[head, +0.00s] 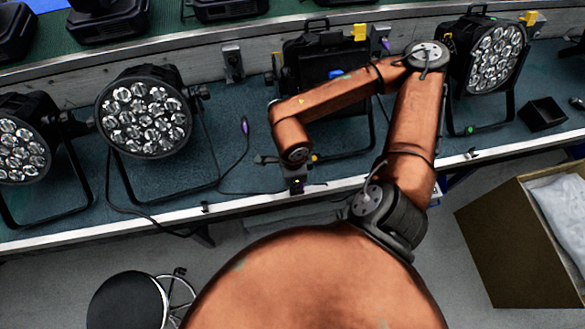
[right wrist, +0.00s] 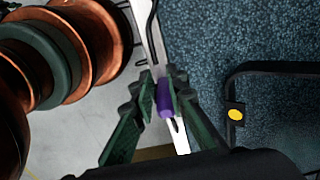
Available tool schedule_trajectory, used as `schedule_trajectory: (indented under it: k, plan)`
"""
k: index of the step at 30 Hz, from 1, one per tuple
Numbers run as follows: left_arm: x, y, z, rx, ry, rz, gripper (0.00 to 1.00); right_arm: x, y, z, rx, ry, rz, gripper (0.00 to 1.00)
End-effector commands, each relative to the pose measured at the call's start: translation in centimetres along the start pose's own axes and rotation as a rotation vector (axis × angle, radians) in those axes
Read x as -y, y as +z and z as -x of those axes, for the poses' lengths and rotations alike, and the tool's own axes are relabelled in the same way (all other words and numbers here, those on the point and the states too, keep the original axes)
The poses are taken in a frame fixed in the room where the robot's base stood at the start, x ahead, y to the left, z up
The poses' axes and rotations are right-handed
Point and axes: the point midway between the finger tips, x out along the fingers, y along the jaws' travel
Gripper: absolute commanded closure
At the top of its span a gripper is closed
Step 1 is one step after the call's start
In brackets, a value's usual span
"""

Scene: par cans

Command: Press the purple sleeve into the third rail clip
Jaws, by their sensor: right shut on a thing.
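My right gripper (head: 297,186) is over the pale rail (head: 140,226) along the bench's front edge. In the right wrist view its two dark green fingers (right wrist: 165,95) are shut on the purple sleeve (right wrist: 164,101), one on each side. The sleeve lies over the pale rail strip, with a black cable running from it. Whether the sleeve touches a clip or sits in one is hidden by the fingers. My left gripper is not in view.
Par cans stand on the blue bench at left (head: 146,113) and right (head: 495,58). A loose purple cable end (head: 245,126) lies left of my arm. A black yoke (right wrist: 262,68) with a yellow knob is beside the gripper. A cardboard box (head: 515,245) and stool (head: 128,300) stand in front.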

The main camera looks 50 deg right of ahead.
Motion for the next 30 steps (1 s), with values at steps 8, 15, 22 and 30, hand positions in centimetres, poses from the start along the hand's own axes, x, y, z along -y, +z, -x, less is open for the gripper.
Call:
schedule_trajectory:
  k: [8,15,22,30]
  plan:
    - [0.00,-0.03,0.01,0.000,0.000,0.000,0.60,0.01,0.00,0.01,0.000,0.000,0.000,0.99]
    - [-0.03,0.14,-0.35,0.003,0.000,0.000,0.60,0.00,-0.01,-0.38,-0.001,0.001,0.000,0.99]
    - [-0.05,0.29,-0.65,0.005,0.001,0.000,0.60,0.00,-0.01,-0.66,0.000,0.000,0.000,0.99]
    - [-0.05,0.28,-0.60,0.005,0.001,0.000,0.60,0.00,-0.01,-0.60,0.000,0.000,0.000,0.99]
